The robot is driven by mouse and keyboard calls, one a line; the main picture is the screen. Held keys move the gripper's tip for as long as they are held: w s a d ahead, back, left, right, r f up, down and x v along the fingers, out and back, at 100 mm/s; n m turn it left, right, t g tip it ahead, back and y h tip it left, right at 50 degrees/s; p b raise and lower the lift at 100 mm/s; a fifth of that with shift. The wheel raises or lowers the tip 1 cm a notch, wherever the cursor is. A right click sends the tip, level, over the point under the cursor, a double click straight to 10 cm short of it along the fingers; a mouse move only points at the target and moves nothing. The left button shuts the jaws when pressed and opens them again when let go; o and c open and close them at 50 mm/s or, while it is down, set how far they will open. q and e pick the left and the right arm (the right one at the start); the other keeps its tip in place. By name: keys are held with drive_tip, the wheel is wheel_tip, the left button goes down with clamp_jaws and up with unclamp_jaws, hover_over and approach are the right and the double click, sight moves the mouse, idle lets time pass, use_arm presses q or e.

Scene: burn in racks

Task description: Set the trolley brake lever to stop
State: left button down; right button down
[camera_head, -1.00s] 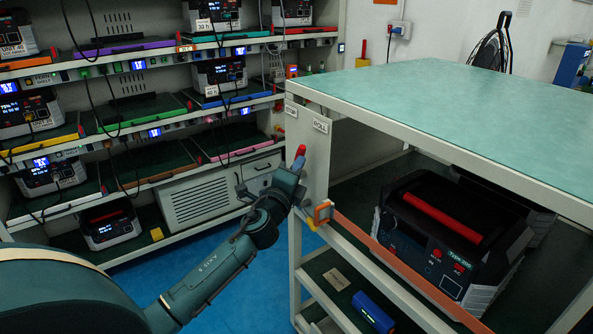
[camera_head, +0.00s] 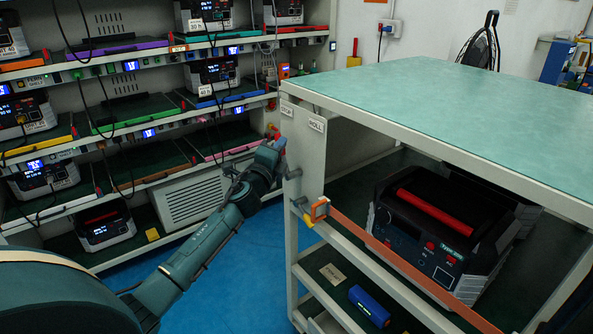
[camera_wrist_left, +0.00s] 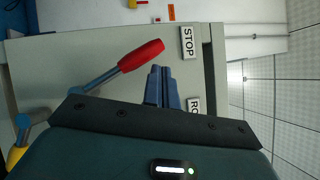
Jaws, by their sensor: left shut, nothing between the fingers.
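The brake lever (camera_wrist_left: 118,68) shows in the left wrist view as a blue-grey shaft with a red grip. Its red end points towards the STOP label (camera_wrist_left: 188,43), with a gap between. The ROLL label (camera_wrist_left: 194,105) is partly covered by my gripper. My left gripper (camera_wrist_left: 159,86) is shut and empty, close beside the red grip on the ROLL side; I cannot tell whether they touch. In the head view the left gripper (camera_head: 279,146) is at the trolley's end panel (camera_head: 304,150), below the STOP label (camera_head: 287,111). The lever is hard to pick out there. My right gripper is out of view.
The trolley's green top (camera_head: 440,95) overhangs the panel. A black unit with a red handle (camera_head: 430,212) sits inside, behind an orange bar (camera_head: 400,268). Racks stand behind; blue floor (camera_head: 220,285) is clear.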

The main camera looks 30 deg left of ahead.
use_arm(q)
drive_tip(key=shift+w+a+f, duration=0.1)
drive_tip(key=shift+a, duration=0.3)
drive_tip(key=shift+a, duration=0.1)
idle(0.3)
